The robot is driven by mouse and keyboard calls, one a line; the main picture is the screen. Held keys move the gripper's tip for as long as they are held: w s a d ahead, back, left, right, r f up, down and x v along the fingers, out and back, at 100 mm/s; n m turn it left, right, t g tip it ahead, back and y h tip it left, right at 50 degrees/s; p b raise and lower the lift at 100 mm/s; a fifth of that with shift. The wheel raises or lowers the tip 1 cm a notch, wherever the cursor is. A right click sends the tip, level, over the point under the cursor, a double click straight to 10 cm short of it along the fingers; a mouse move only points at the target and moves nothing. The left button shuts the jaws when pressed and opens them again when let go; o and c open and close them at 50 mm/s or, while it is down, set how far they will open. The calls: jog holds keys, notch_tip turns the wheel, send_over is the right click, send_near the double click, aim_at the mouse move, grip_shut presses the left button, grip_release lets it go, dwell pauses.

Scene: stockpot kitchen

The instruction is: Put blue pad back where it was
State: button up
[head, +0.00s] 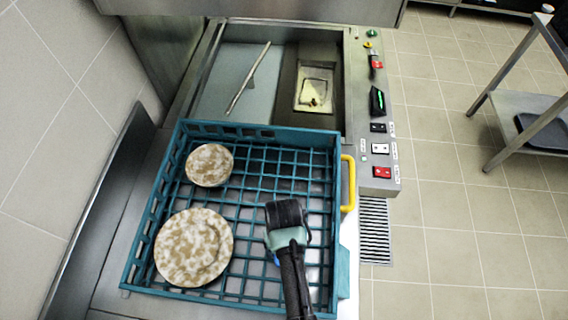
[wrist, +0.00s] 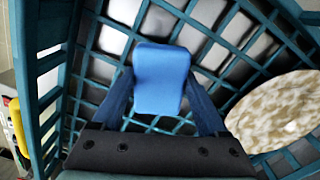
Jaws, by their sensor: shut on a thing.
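The blue pad (wrist: 161,80) shows in the wrist view between the two fingers of my gripper (wrist: 163,102). My gripper is shut on it, above the grid floor of the teal rack. In the head view my gripper (head: 284,250) is over the right front part of the rack (head: 262,128). There the pad is mostly hidden behind my gripper, with only a small blue bit (head: 275,257) showing. I cannot tell whether the pad touches the rack floor.
Two stained plates lie in the rack: a small one (head: 209,165) at the back left and a larger one (head: 193,247) at the front left. A control panel (head: 380,130) with buttons stands to the right.

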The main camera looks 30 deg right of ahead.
jog(key=shift+f, duration=0.65)
jog(key=shift+f, duration=0.2)
jog(key=o, duration=1.2)
jog(key=shift+r, duration=0.1)
notch_tip(320, 180, up, 12)
jog(key=shift+r, duration=0.1)
